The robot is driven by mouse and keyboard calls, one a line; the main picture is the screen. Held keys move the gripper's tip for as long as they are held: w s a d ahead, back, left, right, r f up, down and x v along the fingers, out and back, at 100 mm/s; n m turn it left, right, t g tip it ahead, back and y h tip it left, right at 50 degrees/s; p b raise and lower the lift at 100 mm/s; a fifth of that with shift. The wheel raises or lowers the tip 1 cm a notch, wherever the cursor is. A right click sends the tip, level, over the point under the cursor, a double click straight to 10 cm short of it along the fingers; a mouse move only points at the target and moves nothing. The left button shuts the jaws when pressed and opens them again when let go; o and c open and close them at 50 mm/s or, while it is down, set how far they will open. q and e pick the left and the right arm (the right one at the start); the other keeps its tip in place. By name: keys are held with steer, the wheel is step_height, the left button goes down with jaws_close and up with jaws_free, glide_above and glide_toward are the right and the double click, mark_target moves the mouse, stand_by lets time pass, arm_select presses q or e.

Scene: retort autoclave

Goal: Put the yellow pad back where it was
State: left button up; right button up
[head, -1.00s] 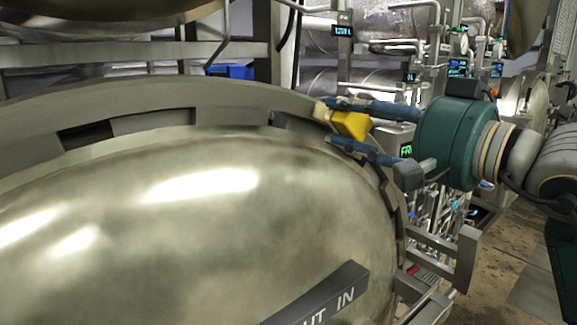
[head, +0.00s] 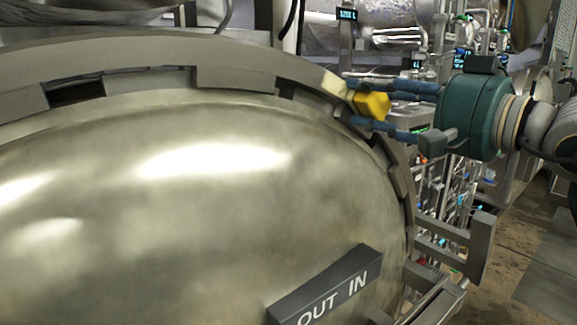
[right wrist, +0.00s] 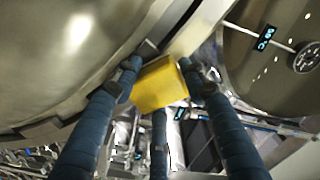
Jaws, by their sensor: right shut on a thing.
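The yellow pad (head: 371,105) is a small block at the right part of the autoclave door's rim in the head view. My right gripper (head: 358,104) comes in from the right with its blue fingers on both sides of the pad. It is shut on the pad, which also shows between the fingers in the right wrist view (right wrist: 159,86). The pad is close to the door's locking ring (head: 240,80); whether it touches the ring cannot be told. My left gripper is not in view.
The large domed steel door (head: 200,200) fills the left and middle, with a dark "OUT IN" plate (head: 325,287) low on it. A grey bracket (head: 480,247) juts out at the lower right. Pipes and small displays stand behind. Brown floor shows at right.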

steer(key=d+f+b, duration=0.1)
steer(key=w+d+f+b, duration=0.1)
steer(key=d, duration=0.1)
steer(key=shift+w+d, duration=0.15)
steer(key=shift+d, duration=0.05)
steer(key=b+v, duration=0.3)
steer(key=v, duration=0.4)
steer(key=shift+s+r, duration=0.2)
steer(key=shift+s, duration=0.15)
steer(key=shift+d, duration=0.1)
